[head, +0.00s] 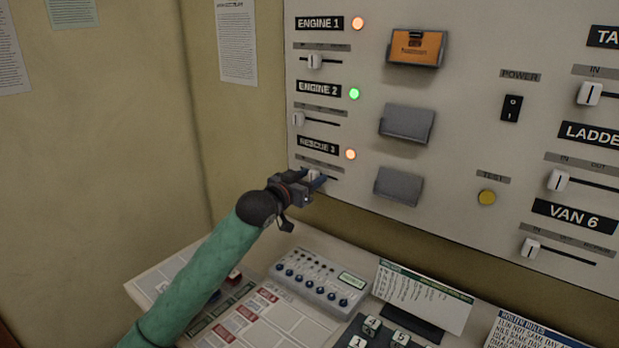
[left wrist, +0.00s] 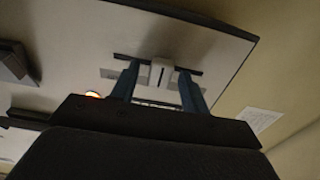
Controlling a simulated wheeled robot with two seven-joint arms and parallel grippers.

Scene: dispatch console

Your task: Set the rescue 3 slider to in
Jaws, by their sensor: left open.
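The rescue 3 slider is a white knob (head: 313,175) on a dark horizontal slot, under the RESCUE 3 label (head: 318,147) at the lower left of the panel. My left gripper (head: 318,183) is at this slider in the head view and partly covers the knob. In the left wrist view the knob (left wrist: 161,72) stands between the two blue fingers (left wrist: 160,85) of my open left gripper, with small gaps on both sides. The slot shows on both sides of the knob. The lamp (head: 351,154) beside the label glows orange. My right gripper is not in view.
The engine 2 slider (head: 298,119) and engine 1 slider (head: 315,61) sit above on the panel. Grey card holders (head: 398,187) are to the right. Below, a desk holds a grey knob box (head: 318,283) and a printed card (head: 422,297).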

